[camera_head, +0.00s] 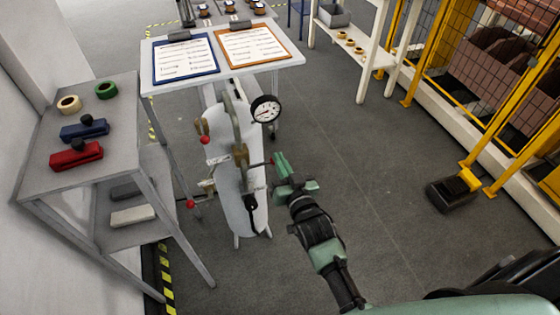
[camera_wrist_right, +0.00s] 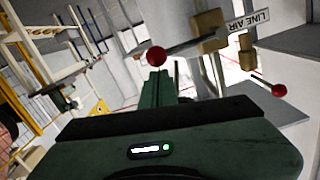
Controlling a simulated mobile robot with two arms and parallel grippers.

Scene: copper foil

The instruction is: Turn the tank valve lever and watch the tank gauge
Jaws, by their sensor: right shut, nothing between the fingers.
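A white tank (camera_head: 250,205) stands upright with brass valves and pipes on it. The round tank gauge (camera_head: 265,109) has a white dial and black rim; its reading is too small to tell. A lever with a red knob (camera_head: 270,161) points right from a brass valve (camera_head: 240,156). In the right wrist view its red knob (camera_wrist_right: 156,56) is just beyond my fingertips. My right gripper (camera_head: 281,164) is shut and empty beside this knob; whether it touches is unclear. Other red-knobbed levers (camera_head: 205,140) point left. My left gripper is out of view.
A grey bench (camera_head: 105,145) at left holds tape rolls and red and blue tools. A white table (camera_head: 230,75) with two clipboards stands behind the tank. A "LINE AIR" label (camera_wrist_right: 250,20) is close by. Open floor (camera_head: 370,180) lies to the right.

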